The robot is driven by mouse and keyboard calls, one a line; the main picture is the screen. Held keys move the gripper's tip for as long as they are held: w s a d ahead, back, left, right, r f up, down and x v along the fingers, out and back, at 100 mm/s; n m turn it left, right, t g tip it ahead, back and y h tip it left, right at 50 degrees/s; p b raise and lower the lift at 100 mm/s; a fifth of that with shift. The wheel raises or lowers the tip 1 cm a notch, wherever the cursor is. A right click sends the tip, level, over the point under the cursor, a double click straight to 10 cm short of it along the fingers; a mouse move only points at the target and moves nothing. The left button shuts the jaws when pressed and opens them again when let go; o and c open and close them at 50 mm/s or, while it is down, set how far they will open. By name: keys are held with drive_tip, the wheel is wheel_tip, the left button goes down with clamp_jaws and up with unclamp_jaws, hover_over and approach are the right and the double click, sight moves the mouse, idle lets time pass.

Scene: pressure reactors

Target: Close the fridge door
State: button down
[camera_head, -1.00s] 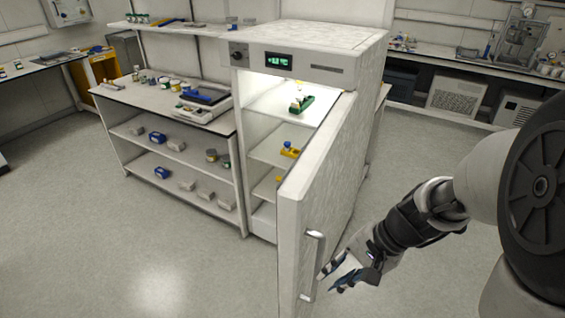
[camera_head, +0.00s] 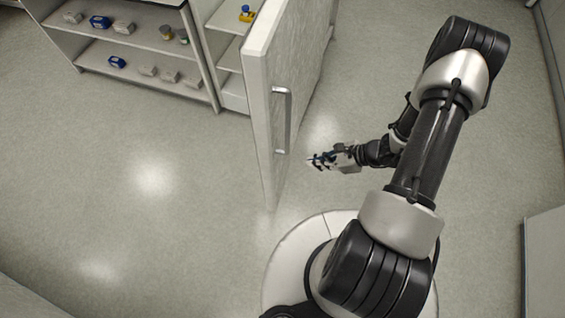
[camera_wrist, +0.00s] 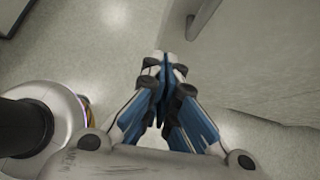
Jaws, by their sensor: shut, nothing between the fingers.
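The white fridge door (camera_head: 300,85) stands open in the head view, seen nearly edge-on, with its vertical metal handle (camera_head: 288,120) facing my side. Part of the fridge's lit interior and a shelf (camera_head: 231,55) show behind it at the left. My gripper (camera_head: 312,160) is shut and empty. It is just right of the door's handle edge, low, and appears apart from the door. In the wrist view my gripper's fingertips (camera_wrist: 163,58) meet, with the door (camera_wrist: 265,50) to their right and the handle (camera_wrist: 205,18) at the top.
An open shelf unit (camera_head: 150,45) with several small boxes stands left of the fridge. A white cabinet edge (camera_head: 545,265) is at the lower right. The floor (camera_head: 150,200) left of the door is clear.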

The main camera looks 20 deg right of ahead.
sight(272, 165)
drive_tip(key=b+x, duration=0.1)
drive_tip(key=x, duration=0.3)
drive_tip(key=a+r+b+x, duration=0.1)
drive_tip(key=x, duration=0.3)
drive_tip(key=w+r+b+x, duration=0.1)
drive_tip(key=x, duration=0.3)
drive_tip(key=shift+w+a+f+b, duration=0.1)
drive_tip(key=shift+a+f+b, duration=0.1)
drive_tip(key=shift+a+b, duration=0.25)
drive_tip(key=shift+a, duration=0.1)
